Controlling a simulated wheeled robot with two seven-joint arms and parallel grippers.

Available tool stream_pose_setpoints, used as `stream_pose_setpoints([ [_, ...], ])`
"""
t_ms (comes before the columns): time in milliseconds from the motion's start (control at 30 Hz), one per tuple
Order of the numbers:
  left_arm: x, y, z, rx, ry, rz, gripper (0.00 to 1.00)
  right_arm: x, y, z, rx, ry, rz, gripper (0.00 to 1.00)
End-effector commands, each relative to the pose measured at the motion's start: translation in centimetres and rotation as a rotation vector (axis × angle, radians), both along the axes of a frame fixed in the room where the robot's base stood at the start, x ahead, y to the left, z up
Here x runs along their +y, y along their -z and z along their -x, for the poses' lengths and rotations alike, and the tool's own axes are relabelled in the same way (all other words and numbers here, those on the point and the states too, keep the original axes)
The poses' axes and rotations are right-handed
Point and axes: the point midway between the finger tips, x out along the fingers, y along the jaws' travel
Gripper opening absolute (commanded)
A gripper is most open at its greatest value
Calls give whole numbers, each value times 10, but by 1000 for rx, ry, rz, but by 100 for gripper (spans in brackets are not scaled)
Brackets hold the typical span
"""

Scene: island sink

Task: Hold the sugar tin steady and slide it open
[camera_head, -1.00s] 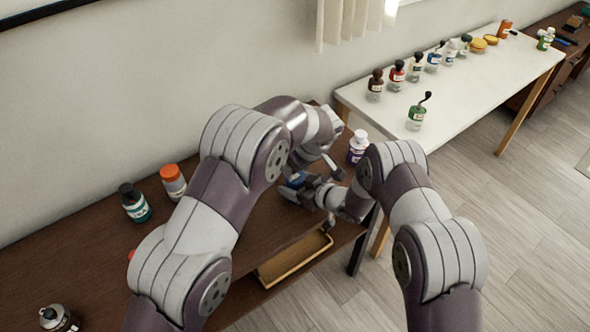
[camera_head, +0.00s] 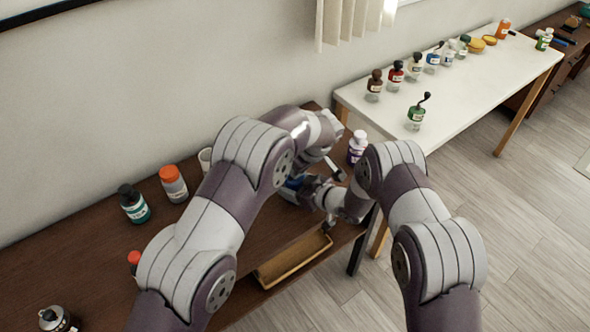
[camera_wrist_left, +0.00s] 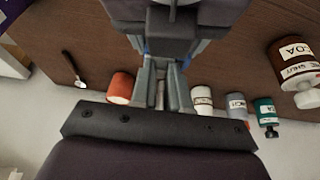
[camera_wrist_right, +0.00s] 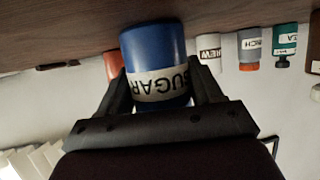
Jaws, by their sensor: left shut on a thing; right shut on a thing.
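The sugar tin (camera_wrist_right: 155,55) is a blue cylinder with a white label reading SUGAR, upside down in the right wrist view. My right gripper (camera_wrist_right: 160,92) is shut around it, one dark finger on each side. In the head view only a small blue patch of the tin (camera_head: 293,183) shows among the grippers. My left gripper (camera_wrist_left: 160,78) has its fingers close together and shut on part of the tin. Blue slivers show beside its fingers, and the held part and any lid gap are hidden. My right gripper also shows in the head view (camera_head: 308,190).
A purple-labelled bottle (camera_head: 357,148) stands just right of the grippers. An orange-capped jar (camera_head: 173,183), a teal-labelled bottle (camera_head: 133,204) and a white cup (camera_head: 205,158) stand left on the brown table. A shallow tan tray (camera_head: 293,258) lies at the front edge. A white table (camera_head: 470,95) holds several bottles.

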Motion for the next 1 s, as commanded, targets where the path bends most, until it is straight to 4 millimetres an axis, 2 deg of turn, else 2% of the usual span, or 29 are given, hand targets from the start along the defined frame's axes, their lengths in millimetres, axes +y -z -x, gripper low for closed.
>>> stream_pose_setpoints([
  [167,0,0,0,0,0,0,0,0,0,0,1,0,1,31],
  [200,0,0,0,0,0,0,19,0,0,0,1,0,1,31],
  [267,0,0,0,0,0,0,38,0,0,0,1,0,1,31],
  [300,0,0,0,0,0,0,43,0,0,0,1,0,1,31],
  [567,0,-1,1,0,0,0,43,0,0,0,1,0,1,31],
  [667,-4,-14,4,-2,1,1,43,0,0,0,1,0,1,31],
  [900,-15,-57,19,-2,2,1,43,0,0,0,1,0,1,31],
  [1000,-17,-67,22,-1,0,1,43,0,0,0,1,0,1,31],
])
